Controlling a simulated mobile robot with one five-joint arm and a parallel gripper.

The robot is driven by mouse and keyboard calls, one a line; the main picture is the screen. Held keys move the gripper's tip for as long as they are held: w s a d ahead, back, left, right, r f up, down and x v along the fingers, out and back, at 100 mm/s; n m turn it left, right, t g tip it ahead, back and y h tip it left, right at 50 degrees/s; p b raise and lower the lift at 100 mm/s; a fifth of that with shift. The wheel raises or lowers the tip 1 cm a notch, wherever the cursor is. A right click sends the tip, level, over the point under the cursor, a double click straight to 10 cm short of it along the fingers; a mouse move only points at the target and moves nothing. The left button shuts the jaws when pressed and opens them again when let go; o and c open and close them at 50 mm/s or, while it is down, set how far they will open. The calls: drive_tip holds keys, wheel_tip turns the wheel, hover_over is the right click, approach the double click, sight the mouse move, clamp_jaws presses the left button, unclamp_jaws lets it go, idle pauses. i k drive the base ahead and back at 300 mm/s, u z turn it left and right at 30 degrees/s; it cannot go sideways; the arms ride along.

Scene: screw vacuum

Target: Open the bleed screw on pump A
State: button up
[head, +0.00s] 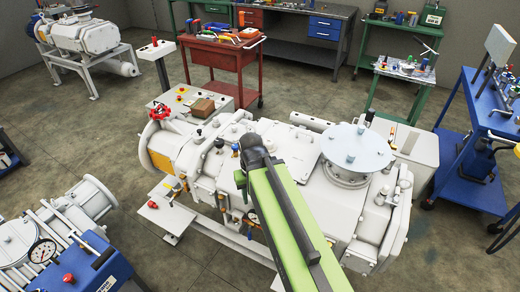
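A large white vacuum pump (300,155) fills the middle of the head view. It has a red handwheel (161,112) at its left end and a round flanged lid (357,148) on top at right. No readable label shows which pump is pump A. I cannot pick out the bleed screw; several small fittings sit on the pump's left top and front. My green arm reaches up from the bottom over the pump's front. My gripper (253,150), at its black end, appears over the pump's middle. Its fingers are not clear, and the arm hides part of the pump.
A blue-and-white pump unit with a gauge (42,251) stands at lower left. Another white pump (85,38) is at upper left. A red tool cart (215,52), a green cart (408,70) and a blue cart (468,158) stand behind and right. Open floor (110,130) lies at left.

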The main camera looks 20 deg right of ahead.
sight(235, 147)
drive_tip(key=u, duration=2.1)
drive_tip(key=k, duration=1.4)
drive_tip(key=z, duration=0.45)
drive_tip(key=i, duration=0.95)
drive_tip(key=u, duration=0.05)
